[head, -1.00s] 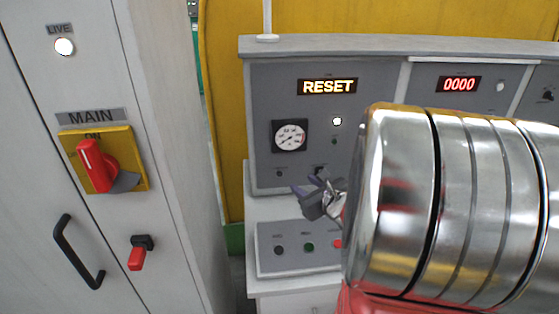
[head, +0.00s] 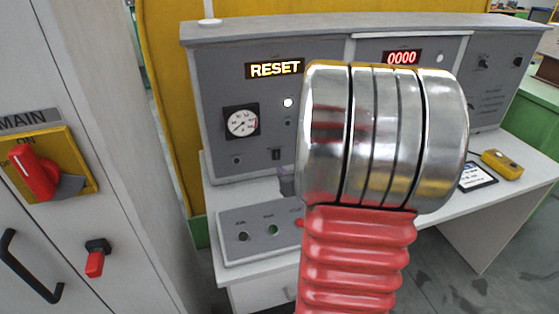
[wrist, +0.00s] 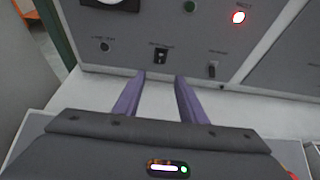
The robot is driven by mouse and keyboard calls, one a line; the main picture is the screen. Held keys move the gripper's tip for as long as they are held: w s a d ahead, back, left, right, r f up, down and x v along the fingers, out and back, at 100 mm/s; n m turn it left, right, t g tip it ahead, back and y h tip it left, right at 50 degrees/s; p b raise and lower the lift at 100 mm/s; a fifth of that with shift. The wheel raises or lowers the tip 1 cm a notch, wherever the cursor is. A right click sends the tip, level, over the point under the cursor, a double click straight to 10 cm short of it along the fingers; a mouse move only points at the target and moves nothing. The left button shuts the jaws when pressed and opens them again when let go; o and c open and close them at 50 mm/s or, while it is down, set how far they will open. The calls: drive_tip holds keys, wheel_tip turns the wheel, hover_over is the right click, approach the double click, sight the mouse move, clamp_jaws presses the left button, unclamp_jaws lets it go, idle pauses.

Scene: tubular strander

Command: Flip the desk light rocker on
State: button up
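A small black rocker switch (wrist: 160,56) with a pale mark sits on the grey desk panel in the wrist view. Its label is too blurred to read, so I cannot be sure it is the desk light rocker. In the head view a dark switch (head: 276,154) shows on the panel below and right of the gauge. My gripper (wrist: 160,78) is open and empty, its two purple fingers pointing at the panel on either side of the rocker's line, just below it in the picture. In the head view my arm hides most of the gripper (head: 287,181).
A lever switch (wrist: 212,70) is right of the rocker and a round button (wrist: 104,47) left. A low button box (head: 258,232) stands on the desk. A cabinet with a red main switch (head: 36,171) is at the left.

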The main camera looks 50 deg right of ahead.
sight(277, 158)
drive_tip(key=shift+x, duration=6.25)
drive_tip(key=shift+c, duration=0.2)
clamp_jaws()
